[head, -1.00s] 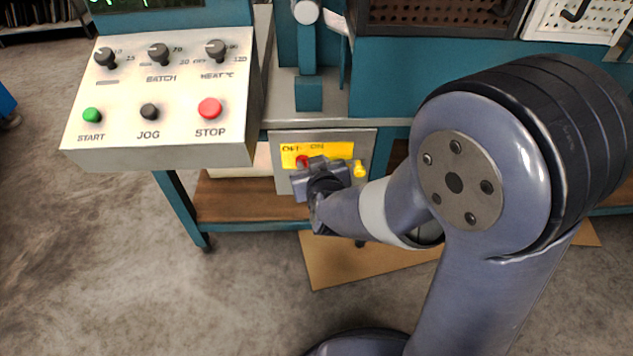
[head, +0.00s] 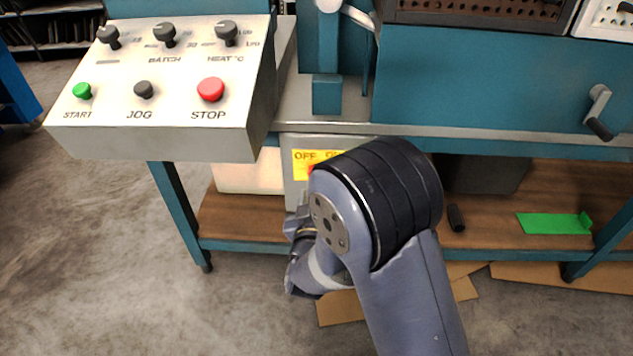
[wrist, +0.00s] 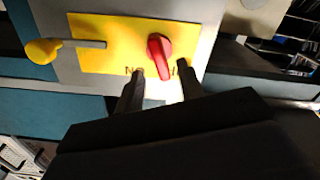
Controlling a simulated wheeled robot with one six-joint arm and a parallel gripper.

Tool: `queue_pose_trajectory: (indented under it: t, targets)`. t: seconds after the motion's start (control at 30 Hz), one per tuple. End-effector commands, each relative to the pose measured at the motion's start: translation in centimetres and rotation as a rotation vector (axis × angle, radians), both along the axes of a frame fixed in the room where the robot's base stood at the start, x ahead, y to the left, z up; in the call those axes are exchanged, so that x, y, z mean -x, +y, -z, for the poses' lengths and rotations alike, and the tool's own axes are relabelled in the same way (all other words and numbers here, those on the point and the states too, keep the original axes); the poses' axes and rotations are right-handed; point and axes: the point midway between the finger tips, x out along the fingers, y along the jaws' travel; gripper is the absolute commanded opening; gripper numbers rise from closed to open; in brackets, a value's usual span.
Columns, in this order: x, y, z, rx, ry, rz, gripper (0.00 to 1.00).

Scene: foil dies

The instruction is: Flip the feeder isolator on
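The feeder isolator is a grey box with a yellow plate (head: 302,158) marked OFF and ON, under the bench edge in the head view. In the wrist view its yellow plate (wrist: 105,32) appears upside down. Its red handle (wrist: 160,56) stands slightly tilted, its lower end between the two words and leaning toward the right-hand, OFF side. My gripper (wrist: 160,74) is open. Its two fingers stand either side of the handle's lower end in the picture; I cannot tell whether they touch it.
A yellow knob (wrist: 42,50) on a grey rod sits beside the plate. The control panel (head: 150,140) with START, JOG and STOP buttons overhangs at upper left. The teal bench (head: 460,85) and wooden lower shelf (head: 240,215) lie around the box. Open floor is at left.

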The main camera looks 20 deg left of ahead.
Motion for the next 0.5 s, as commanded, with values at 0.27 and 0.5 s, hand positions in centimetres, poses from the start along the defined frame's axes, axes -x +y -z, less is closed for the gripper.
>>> queue_pose_trajectory:
  t: [0.27,0.5]
  targets:
    - [-4.7,1.0,0.2,-0.002,0.0,0.002,0.36]
    - [-6.0,1.4,0.1,0.001,0.001,0.0,0.36]
